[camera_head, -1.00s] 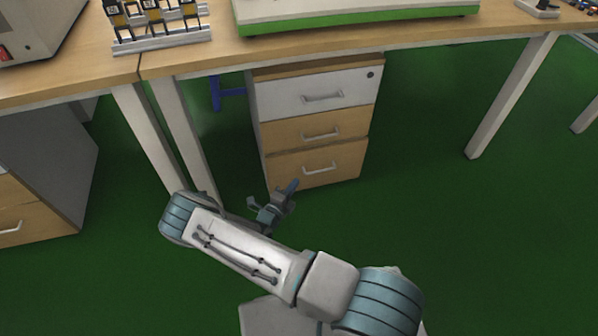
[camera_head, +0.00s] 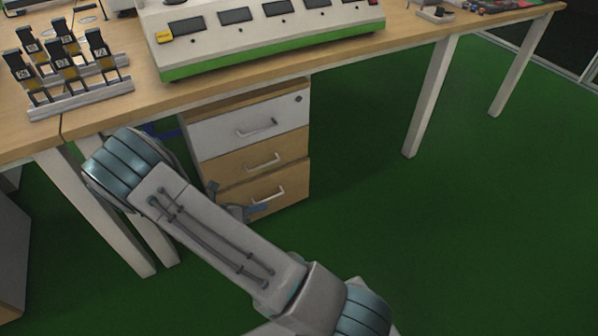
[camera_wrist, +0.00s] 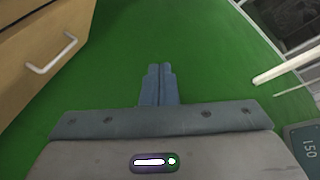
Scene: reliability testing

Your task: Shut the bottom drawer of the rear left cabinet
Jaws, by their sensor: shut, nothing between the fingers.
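A drawer cabinet stands under the workbench in the head view, with a white top drawer (camera_head: 225,136) and two wooden drawers below. Its bottom drawer (camera_head: 290,186) has a pale bar handle; I cannot tell how far out it sits. My gripper (camera_head: 258,210) is shut and empty, low in front of the bottom drawer's lower left part, partly hidden behind my arm. In the wrist view my gripper's fingers (camera_wrist: 159,84) are together and point over green floor. A wooden drawer front (camera_wrist: 38,45) with a handle is to their left, apart from them.
The workbench (camera_head: 350,50) overhangs the cabinet, with a green-edged device (camera_head: 260,42) and a rack (camera_head: 75,98) on top. White table legs (camera_head: 430,95) stand right and left of the cabinet. Another grey cabinet (camera_head: 12,250) shows at the left edge. Green floor (camera_head: 480,230) is clear at right.

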